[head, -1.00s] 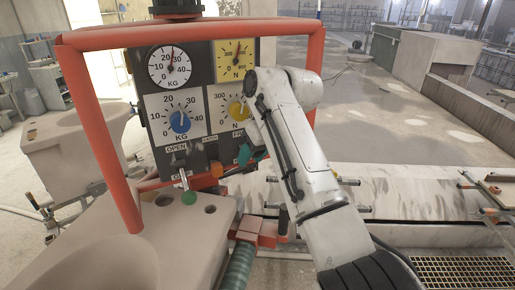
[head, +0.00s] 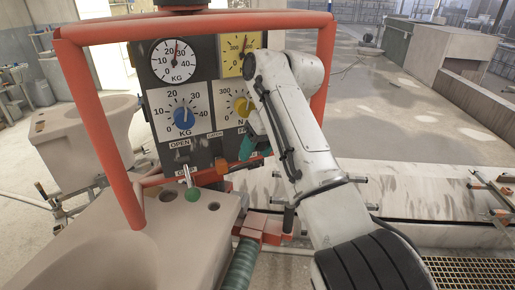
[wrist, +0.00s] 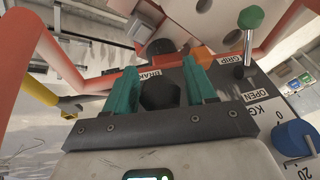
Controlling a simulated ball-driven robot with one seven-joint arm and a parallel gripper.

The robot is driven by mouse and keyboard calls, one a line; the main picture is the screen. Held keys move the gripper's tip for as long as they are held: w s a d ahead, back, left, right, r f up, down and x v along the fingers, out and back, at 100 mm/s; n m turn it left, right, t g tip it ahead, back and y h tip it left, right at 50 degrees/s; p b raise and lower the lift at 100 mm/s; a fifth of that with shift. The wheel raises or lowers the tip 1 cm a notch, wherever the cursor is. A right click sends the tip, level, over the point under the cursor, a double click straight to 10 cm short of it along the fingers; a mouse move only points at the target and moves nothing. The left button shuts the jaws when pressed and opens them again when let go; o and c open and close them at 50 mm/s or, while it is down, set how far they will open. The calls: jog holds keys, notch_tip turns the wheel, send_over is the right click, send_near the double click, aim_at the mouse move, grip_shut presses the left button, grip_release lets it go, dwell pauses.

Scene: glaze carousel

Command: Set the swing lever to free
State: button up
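The control panel (head: 205,130) hangs in a red frame in the head view, with OPEN and a partly covered label starting with F at its lower edge. My gripper (head: 247,147) is at its lower right corner, with teal fingers. In the wrist view my gripper (wrist: 160,85) has its fingers apart, one on each side of a black faceted knob (wrist: 160,95). This looks like the swing lever's handle, beside a label reading BRAK. Whether the fingers touch it I cannot tell. The lever's shaft and exact setting are hidden.
A green-knobbed lever (head: 191,194) stands left of my gripper, also in the wrist view (wrist: 250,17). An orange part (wrist: 225,62) is close to the right finger. Blue (head: 184,117) and yellow (head: 243,107) dials sit above. Red frame bars surround the panel.

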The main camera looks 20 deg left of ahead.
jog(key=shift+o, duration=0.5)
jog(key=b+v, duration=0.3)
jog(key=v, duration=0.7)
jog(key=shift+d+r, duration=0.15)
jog(key=shift+r, duration=0.25)
jog(key=shift+d, duration=0.1)
